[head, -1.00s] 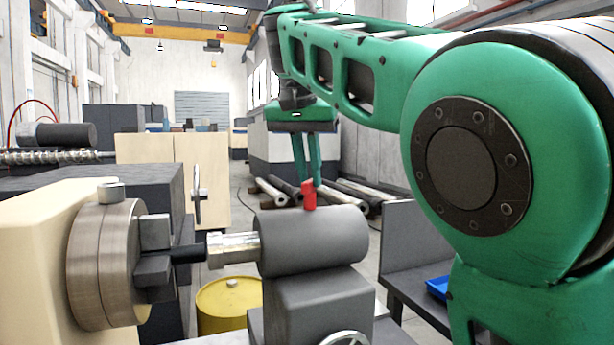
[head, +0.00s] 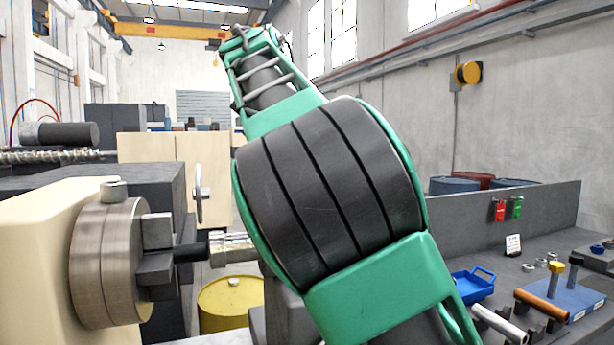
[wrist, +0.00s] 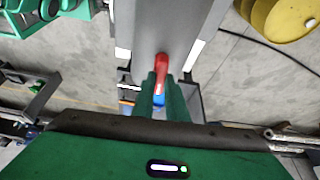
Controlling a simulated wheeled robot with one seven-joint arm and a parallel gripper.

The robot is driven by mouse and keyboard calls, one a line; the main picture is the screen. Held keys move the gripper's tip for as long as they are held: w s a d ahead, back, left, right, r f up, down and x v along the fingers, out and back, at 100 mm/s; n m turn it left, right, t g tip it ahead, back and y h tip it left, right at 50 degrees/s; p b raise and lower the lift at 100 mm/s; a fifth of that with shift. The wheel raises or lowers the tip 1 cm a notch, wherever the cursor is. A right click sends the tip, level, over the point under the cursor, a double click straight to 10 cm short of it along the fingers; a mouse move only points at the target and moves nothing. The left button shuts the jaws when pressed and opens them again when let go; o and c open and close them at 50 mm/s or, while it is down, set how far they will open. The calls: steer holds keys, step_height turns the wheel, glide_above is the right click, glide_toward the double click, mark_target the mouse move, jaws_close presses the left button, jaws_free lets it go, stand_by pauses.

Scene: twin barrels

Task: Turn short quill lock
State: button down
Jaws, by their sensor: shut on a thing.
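The quill lock is a short red lever (wrist: 162,64) on the grey tailstock (wrist: 150,25), seen in the wrist view. My gripper (wrist: 161,86) is shut on the red lever, with its green fingers at the lever's near end. In the head view my own arm hides the gripper, the lever and most of the tailstock. The bright metal quill (head: 229,248) shows left of my arm, lined up with the chuck (head: 108,262).
A yellow drum (head: 230,303) stands below the quill. At the right, a grey bench holds a blue tray (head: 473,286), an orange-brown bar (head: 543,304) and other small parts. Red (head: 498,210) and green (head: 516,207) items hang on its back panel.

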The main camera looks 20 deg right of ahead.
steer(key=shift+w+a+m, duration=0.15)
steer(key=shift+a+m, duration=0.05)
steer(key=shift+m, duration=0.4)
steer(key=c, duration=1.8)
jaws_free()
steer(key=shift+w+f, duration=0.1)
steer(key=shift+w, duration=0.05)
steer(key=shift+o, duration=0.2)
steer(key=shift+s+n, duration=0.2)
steer(key=shift+n, duration=0.1)
